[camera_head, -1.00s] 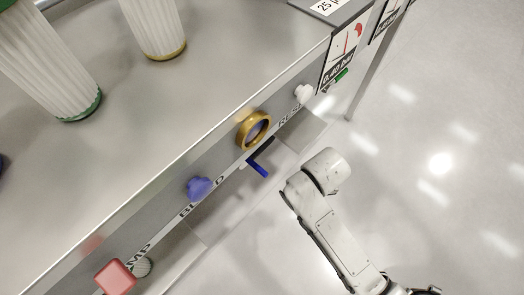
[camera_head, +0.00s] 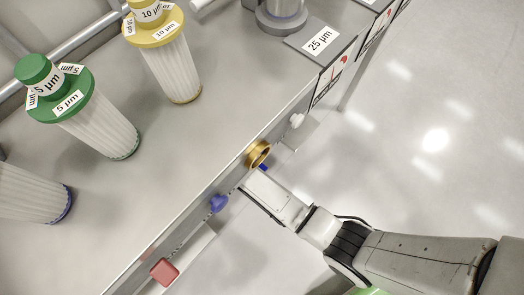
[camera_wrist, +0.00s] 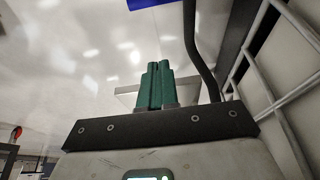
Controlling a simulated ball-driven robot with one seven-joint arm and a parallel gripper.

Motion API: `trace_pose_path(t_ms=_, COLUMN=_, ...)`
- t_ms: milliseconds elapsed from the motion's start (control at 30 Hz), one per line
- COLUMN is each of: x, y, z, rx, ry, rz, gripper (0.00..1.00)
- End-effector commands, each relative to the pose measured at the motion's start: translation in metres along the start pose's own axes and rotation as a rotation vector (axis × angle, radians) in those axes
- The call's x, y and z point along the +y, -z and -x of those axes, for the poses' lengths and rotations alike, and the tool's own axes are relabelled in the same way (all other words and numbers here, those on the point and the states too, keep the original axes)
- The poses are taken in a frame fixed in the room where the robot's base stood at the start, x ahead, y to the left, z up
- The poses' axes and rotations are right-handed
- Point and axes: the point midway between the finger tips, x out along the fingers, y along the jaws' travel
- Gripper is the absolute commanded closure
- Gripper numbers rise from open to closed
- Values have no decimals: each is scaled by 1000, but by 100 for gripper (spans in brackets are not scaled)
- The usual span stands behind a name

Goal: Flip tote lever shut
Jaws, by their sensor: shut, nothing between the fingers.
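A blue lever (camera_head: 263,167) sticks out just below the gold ring on the bench's front panel. Only a small part of it shows beside my arm in the head view. My gripper (camera_wrist: 155,64) shows in the wrist view with its green fingers pressed together and nothing between them. In the head view my arm reaches to the panel just below the ring, and the fingers are hidden. A blue piece (camera_wrist: 150,3) crosses the top edge of the wrist view, beyond the fingertips and apart from them in the picture. I cannot tell whether it is the lever.
The front panel carries a gold ring (camera_head: 258,153), a blue knob (camera_head: 218,203), a white knob (camera_head: 297,120) and a red block (camera_head: 164,271). Green-capped (camera_head: 100,125) and yellow-capped (camera_head: 172,70) filters stand on the bench. White rails (camera_wrist: 262,75) run at right in the wrist view. Floor at right is open.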

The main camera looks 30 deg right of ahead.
Motion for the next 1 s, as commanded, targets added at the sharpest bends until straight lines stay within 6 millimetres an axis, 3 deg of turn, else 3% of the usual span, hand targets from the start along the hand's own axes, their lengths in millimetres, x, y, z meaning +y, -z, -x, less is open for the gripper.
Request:
trace_pose_path(t_ms=167, x=0, y=0, z=-1, rx=-1, ry=0, rz=1, gripper=100)
trace_pose_path(t_ms=333, x=0, y=-1, z=-15, rx=-1, ry=-1, rz=1, gripper=100)
trace_pose_path(t_ms=833, x=1, y=-2, z=-109, rx=-2, ry=-2, rz=1, gripper=100)
trace_pose_path(t_ms=1000, x=1, y=-27, z=-99, rx=-1, ry=1, rz=5, gripper=100)
